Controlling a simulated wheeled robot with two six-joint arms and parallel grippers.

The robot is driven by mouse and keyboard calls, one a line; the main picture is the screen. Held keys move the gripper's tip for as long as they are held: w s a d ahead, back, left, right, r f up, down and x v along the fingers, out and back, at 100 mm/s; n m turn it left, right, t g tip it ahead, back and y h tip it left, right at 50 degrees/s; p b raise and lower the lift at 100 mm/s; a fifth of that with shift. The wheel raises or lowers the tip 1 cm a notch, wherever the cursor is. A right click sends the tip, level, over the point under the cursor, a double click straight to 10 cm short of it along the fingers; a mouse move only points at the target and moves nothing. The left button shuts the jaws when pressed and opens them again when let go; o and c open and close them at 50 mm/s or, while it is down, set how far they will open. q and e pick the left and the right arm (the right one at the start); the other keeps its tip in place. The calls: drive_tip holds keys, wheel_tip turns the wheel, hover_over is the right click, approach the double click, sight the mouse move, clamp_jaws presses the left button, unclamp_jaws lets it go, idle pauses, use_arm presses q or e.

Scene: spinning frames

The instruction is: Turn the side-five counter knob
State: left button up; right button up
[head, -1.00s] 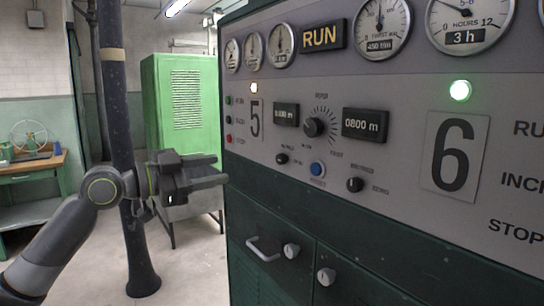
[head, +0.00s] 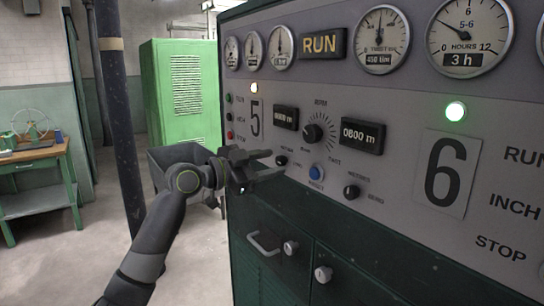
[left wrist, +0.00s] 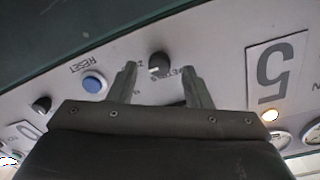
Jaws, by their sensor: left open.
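The side-five counter knob (head: 281,160) is a small black knob under the left counter display (head: 286,117), to the right of the large 5 plate (head: 255,118). My left gripper (head: 274,163) is open in front of the panel, its fingers pointing at this knob. In the left wrist view, where the lettering is upside down, the knob (left wrist: 158,64) shows between the two fingertips of the gripper (left wrist: 161,75). I cannot tell whether the fingers touch it. My right gripper is not in view.
A blue reset button (head: 316,172) and another black knob (head: 351,191) sit to the right. A larger dial knob (head: 312,133) is above. A dark column (head: 119,110) and a green cabinet (head: 185,85) stand behind my left arm.

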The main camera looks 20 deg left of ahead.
use_arm(q)
drive_tip(key=shift+w+d, duration=0.5)
drive_tip(key=shift+w, duration=0.05)
drive_tip(key=shift+c, duration=0.5)
clamp_jaws()
